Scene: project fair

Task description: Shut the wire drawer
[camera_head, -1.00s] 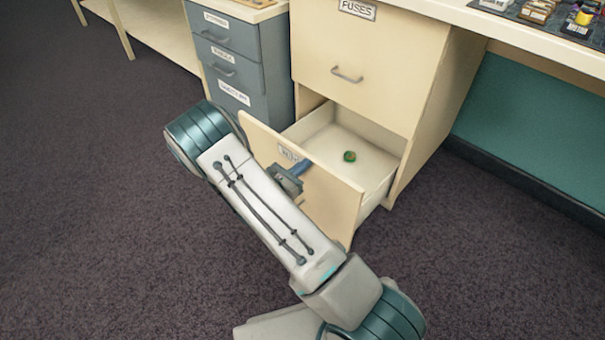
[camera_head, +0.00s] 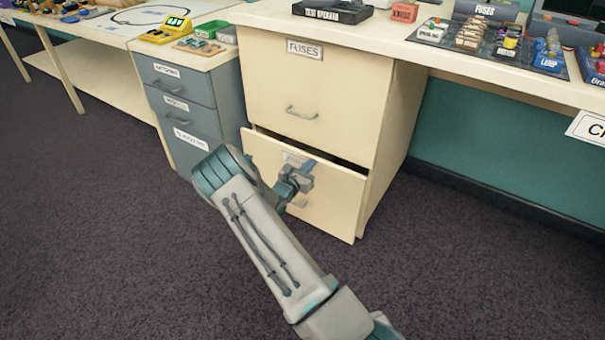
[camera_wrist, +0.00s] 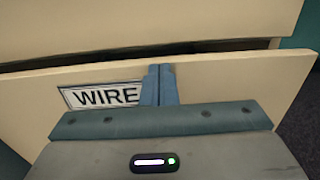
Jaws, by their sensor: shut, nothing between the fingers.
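The wire drawer (camera_head: 335,200) is the lower cream drawer of the cabinet under the table. It stands slightly open, with a dark gap above its front. Its front also fills much of the wrist view (camera_wrist: 230,85), where the WIRE label (camera_wrist: 90,96) is partly covered. My gripper (camera_head: 308,166) is at the upper part of the drawer front, beside the label. In the wrist view its blue fingers (camera_wrist: 159,84) are shut together, empty, and overlap the drawer front near its top edge. Whether they touch it is hard to tell. The inside of the drawer is hidden.
The FUSES drawer (camera_head: 315,90) above is shut. A grey drawer unit (camera_head: 185,105) stands to the left. The tabletop (camera_head: 400,35) holds several items. Dark carpet (camera_head: 450,250) is free in front and to the right.

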